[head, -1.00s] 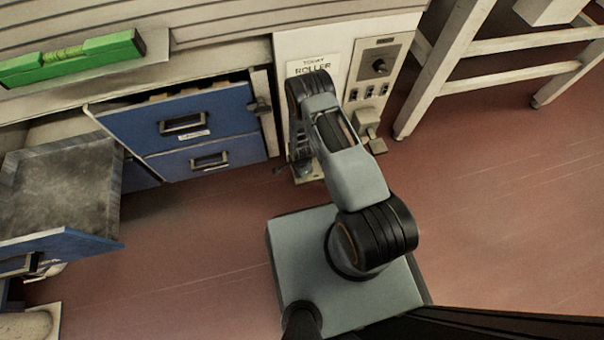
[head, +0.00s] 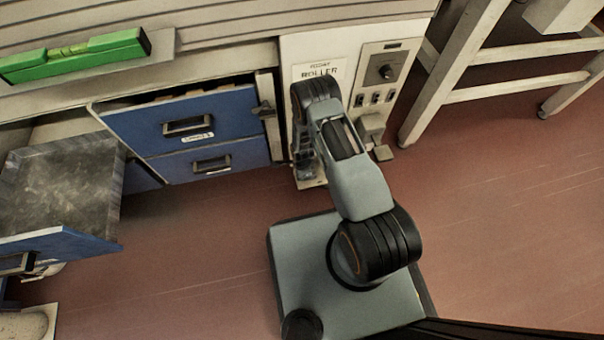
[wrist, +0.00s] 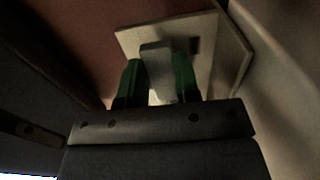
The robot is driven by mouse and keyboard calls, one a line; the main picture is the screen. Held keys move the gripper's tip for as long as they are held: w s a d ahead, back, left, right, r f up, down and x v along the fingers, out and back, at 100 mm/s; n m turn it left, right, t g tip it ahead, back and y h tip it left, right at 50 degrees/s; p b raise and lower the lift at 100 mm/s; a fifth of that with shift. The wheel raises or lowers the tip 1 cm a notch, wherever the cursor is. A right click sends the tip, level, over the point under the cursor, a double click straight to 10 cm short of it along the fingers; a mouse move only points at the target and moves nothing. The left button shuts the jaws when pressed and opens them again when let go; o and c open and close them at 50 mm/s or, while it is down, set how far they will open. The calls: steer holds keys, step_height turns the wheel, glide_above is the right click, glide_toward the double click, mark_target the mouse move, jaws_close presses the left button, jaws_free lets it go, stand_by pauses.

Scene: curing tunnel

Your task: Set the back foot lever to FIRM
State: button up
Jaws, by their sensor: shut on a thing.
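In the wrist view my gripper (wrist: 158,85) has its two green-tipped fingers closed on a grey lever (wrist: 157,60), one finger on each side. The lever stands in front of a pale plate (wrist: 228,55) with a small dark slot or mark beside the lever. I take this to be the back foot lever. No FIRM marking is readable. In the head view my arm hides the gripper and the held lever, low at the front of the pale panel (head: 298,60). The edge of a pale plate (head: 312,183) shows below the arm there.
A grey pedal-like part (head: 374,128) projects low to the right of my arm, under a control box with a black knob (head: 387,72). Blue drawers (head: 212,163) stand to the left, one pulled out (head: 60,190). A pale stand (head: 455,75) is at right. The red floor is clear at right.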

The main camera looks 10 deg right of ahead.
steer(key=o, duration=0.9)
step_height(320, 180, up, 14)
steer(key=p, duration=0.5)
steer(key=shift+p, duration=0.35)
steer(key=shift+f, duration=0.1)
